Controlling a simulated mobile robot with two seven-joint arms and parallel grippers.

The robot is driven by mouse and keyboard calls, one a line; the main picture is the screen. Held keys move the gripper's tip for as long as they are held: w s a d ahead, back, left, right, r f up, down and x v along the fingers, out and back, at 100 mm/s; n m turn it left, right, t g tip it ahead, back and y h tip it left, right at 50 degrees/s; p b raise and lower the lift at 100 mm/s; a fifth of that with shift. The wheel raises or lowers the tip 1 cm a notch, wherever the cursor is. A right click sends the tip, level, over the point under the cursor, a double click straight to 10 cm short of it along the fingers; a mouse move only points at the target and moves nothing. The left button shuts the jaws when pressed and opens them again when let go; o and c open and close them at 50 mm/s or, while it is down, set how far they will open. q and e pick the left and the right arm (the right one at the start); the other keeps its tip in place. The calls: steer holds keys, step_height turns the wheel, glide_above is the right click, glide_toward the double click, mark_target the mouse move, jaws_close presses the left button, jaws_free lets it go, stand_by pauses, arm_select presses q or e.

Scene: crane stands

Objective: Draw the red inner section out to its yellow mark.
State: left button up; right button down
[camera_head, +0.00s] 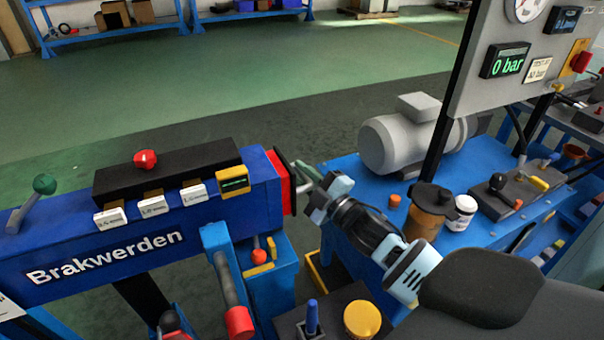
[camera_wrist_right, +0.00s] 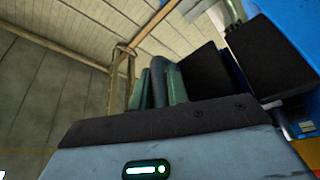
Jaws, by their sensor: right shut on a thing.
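A long blue beam lettered "Brakwerden" (camera_head: 190,225) lies across the left of the head view. The red inner section (camera_head: 288,182) shows as a short red end at the beam's right mouth, with grey metal bars in front of it. My right gripper (camera_head: 318,197) is at this end, its jaws shut on what looks like the metal handle there; the fingers hide the exact contact. In the right wrist view, dark and greenish finger parts (camera_wrist_right: 160,85) stand beyond the gripper body. I cannot make out a yellow mark on the red section. My left gripper is not in view.
A black box with a red knob (camera_head: 146,158), white tags and a small yellow-framed display (camera_head: 233,181) sits on the beam. A blue bench with a grey motor (camera_head: 412,138), a brown jar and a gauge panel reading "0 bar" stands at right.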

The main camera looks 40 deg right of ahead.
steer(key=s+d, duration=0.1)
steer(key=d, duration=0.6)
steer(key=shift+s+r+p, duration=0.2)
steer(key=shift+s+p, duration=0.1)
steer(key=c, duration=1.6)
jaws_free()
steer(key=shift+o, duration=1)
steer(key=shift+a+f, duration=0.1)
steer(key=a+v, duration=0.1)
steer(key=v, duration=0.6)
steer(key=shift+s+d, duration=0.35)
steer(key=shift+d, duration=0.15)
steer(key=shift+f, duration=0.1)
